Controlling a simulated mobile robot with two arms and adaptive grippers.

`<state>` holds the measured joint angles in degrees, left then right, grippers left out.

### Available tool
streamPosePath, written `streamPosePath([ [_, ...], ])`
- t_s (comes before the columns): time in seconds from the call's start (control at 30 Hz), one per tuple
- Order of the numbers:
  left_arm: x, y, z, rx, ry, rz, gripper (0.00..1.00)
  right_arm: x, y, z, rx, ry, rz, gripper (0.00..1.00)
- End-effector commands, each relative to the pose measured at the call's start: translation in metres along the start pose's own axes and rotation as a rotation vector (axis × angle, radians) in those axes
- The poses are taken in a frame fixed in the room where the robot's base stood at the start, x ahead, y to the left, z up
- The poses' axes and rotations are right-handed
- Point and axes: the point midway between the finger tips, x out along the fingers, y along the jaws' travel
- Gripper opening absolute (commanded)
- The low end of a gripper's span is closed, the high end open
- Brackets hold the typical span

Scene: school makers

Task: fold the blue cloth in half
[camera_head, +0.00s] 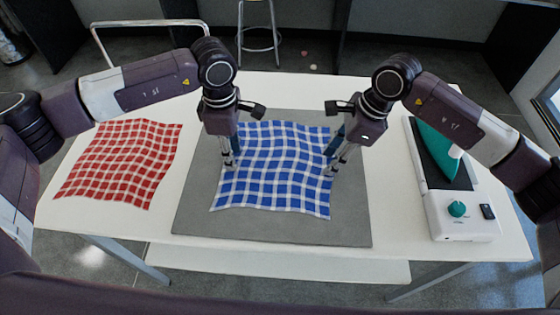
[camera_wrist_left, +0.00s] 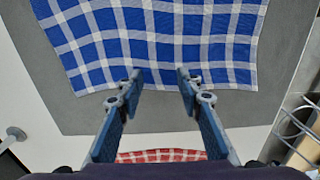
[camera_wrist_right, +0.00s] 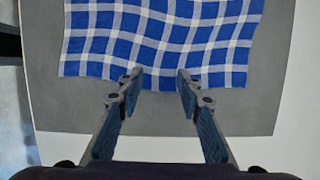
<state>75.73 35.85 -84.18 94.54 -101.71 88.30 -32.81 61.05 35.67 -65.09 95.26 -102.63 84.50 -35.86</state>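The blue and white checked cloth (camera_head: 275,180) lies spread out and slightly wavy on a grey mat (camera_head: 200,215) in the head view. My left gripper (camera_head: 230,166) is at the cloth's left edge, and my right gripper (camera_head: 330,170) is at its right edge. In the left wrist view my left gripper (camera_wrist_left: 158,76) has its fingers apart with the edge of the cloth (camera_wrist_left: 160,35) between or just beyond the tips. In the right wrist view my right gripper (camera_wrist_right: 158,76) is likewise apart at the edge of the cloth (camera_wrist_right: 160,40). Whether the tips touch the cloth is unclear.
A red checked cloth (camera_head: 122,162) lies at the left of the white table (camera_head: 400,225). A white and dark device (camera_head: 460,222) with a teal knob and a teal piece (camera_head: 434,150) stands at the right. The mat's front strip is clear.

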Motion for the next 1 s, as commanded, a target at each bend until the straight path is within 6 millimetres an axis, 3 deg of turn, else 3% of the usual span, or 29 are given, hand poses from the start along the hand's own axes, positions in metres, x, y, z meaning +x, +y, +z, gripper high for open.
streamPosePath([
  [0.67,0.0035,-0.0004,-0.0001,0.0,0.0,-0.001,0.0,0.0038,0.0005,-0.001,0.001,0.002,0.002,0.0],
  [1.0,0.0038,-0.0005,-0.0002,0.0,0.001,-0.001,0.0,0.0042,0.0005,-0.0014,0.001,0.002,0.002,0.0],
])
